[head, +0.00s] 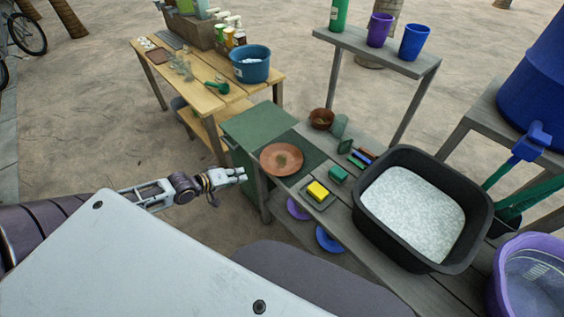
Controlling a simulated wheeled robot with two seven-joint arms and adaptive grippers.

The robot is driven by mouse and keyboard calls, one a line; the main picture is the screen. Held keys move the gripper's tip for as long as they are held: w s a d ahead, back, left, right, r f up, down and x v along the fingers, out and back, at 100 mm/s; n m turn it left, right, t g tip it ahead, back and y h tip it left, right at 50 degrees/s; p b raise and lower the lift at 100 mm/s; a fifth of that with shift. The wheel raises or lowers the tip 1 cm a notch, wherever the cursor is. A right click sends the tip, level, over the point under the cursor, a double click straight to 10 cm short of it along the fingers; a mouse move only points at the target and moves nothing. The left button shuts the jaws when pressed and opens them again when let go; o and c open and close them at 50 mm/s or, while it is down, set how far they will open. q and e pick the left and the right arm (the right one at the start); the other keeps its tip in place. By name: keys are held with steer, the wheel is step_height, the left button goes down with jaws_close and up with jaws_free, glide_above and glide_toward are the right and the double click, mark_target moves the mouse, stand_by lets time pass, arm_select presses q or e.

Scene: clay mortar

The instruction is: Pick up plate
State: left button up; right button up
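A round terracotta-brown plate (281,159) lies on the dark green mat near the left end of the grey wooden bench. Its middle shows a darker, greenish patch. My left gripper (230,186) is left of the plate and apart from it, beside the bench's end. Its fingers look spread, with nothing visible between them. A purple disc (298,208) and a blue disc (329,239), both partly hidden, sit below the bench top. My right gripper is not in view.
A black tub (420,209) of whitish material fills the bench's right part. A yellow sponge (317,191), a green block (338,174) and a brown bowl (321,118) stand near the plate. A wooden table (205,95) is behind left.

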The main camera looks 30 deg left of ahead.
arm_select(q)
steer(key=n, duration=0.6)
steer(key=shift+d+r, duration=0.1)
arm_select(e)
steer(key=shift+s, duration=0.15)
arm_select(q)
steer(key=shift+w, duration=0.15)
